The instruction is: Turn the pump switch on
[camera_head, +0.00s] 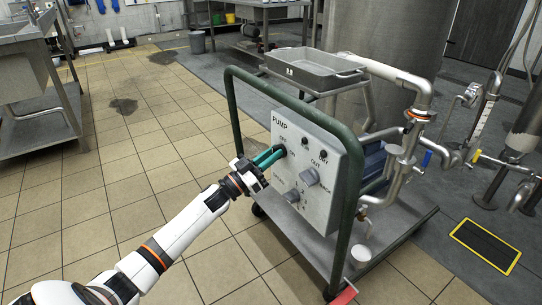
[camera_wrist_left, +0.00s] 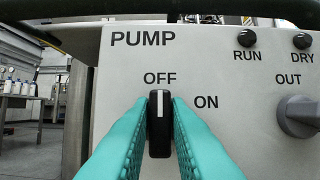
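The pump switch (camera_wrist_left: 159,125) is a black knob with a white line, on the grey panel (camera_wrist_left: 225,70) marked PUMP. Its line points straight up at OFF; ON is printed to its upper right. My left gripper (camera_head: 278,151) reaches the panel from the left in the head view. In the left wrist view its two teal fingers (camera_wrist_left: 160,130) lie along both sides of the knob, with no clear gap, and appear shut on it. The head view hides most of the knob behind the fingers. My right gripper is in neither view.
The panel sits on a cart with a green tube frame (camera_head: 233,100). A grey OUT knob (camera_wrist_left: 298,117) and RUN (camera_wrist_left: 247,37) and DRY (camera_wrist_left: 302,41) lamps are to the right of the switch. A grey tray (camera_head: 312,72) and steel tank stand behind. Tiled floor at left is clear.

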